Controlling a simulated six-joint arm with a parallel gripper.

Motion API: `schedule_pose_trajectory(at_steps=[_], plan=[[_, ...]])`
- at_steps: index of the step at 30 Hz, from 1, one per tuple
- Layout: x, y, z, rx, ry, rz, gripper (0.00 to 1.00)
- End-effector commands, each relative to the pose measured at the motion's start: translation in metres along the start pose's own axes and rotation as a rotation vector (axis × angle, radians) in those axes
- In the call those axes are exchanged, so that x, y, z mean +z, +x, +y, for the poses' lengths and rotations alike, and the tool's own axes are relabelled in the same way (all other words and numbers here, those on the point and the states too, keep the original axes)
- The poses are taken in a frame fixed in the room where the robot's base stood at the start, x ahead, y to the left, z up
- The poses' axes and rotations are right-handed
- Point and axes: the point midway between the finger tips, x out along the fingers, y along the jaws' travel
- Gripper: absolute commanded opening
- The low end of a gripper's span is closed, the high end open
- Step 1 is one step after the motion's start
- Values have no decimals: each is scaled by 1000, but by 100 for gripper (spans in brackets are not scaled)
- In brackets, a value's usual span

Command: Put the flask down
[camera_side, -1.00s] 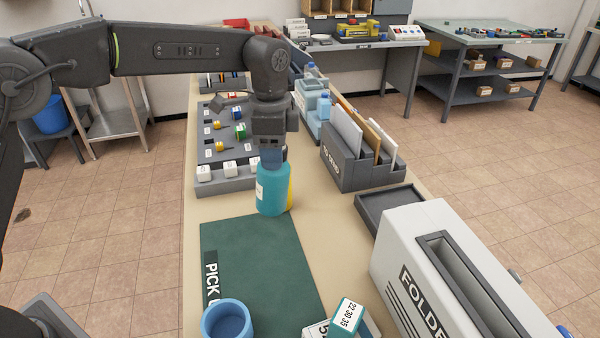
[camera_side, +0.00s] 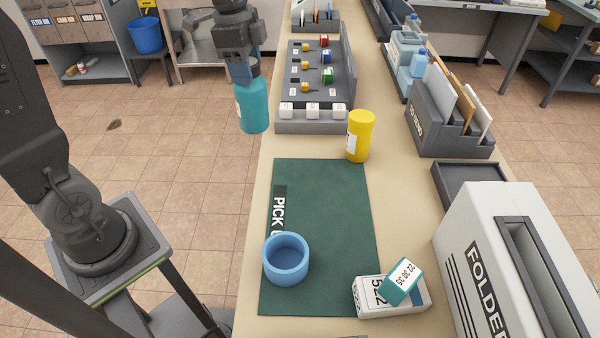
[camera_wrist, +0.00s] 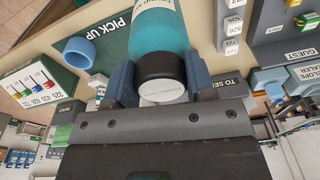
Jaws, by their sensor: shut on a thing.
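The flask (camera_side: 252,104) is a teal bottle with a dark cap and a white label. My gripper (camera_side: 245,72) is shut on its cap end and holds it upright. In the side view the flask appears at the table's left edge, left of the key rack; its exact height is hard to tell. In the wrist view my gripper (camera_wrist: 160,82) has a finger on each side of the dark cap, and the teal body (camera_wrist: 158,28) extends beyond it. The dark green mat marked PICK UP (camera_side: 335,215) lies on the table, apart from the flask.
A blue cup (camera_side: 286,262) and a white box with a teal block (camera_side: 402,280) sit on or by the mat. A yellow bottle (camera_side: 360,137) stands by its far edge. The grey key rack (camera_side: 300,126) is behind. The mat's middle is clear.

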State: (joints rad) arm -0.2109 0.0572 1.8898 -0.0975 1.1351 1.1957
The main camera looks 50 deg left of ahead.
Motion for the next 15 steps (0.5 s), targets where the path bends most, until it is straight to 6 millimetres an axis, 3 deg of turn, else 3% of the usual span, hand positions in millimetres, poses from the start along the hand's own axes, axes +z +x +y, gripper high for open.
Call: schedule_pose_trajectory(at_steps=[5, 15], plan=[[-16, 16, 9, 0, 2, 3, 1], [-80, 66, 32, 0, 2, 2, 1]])
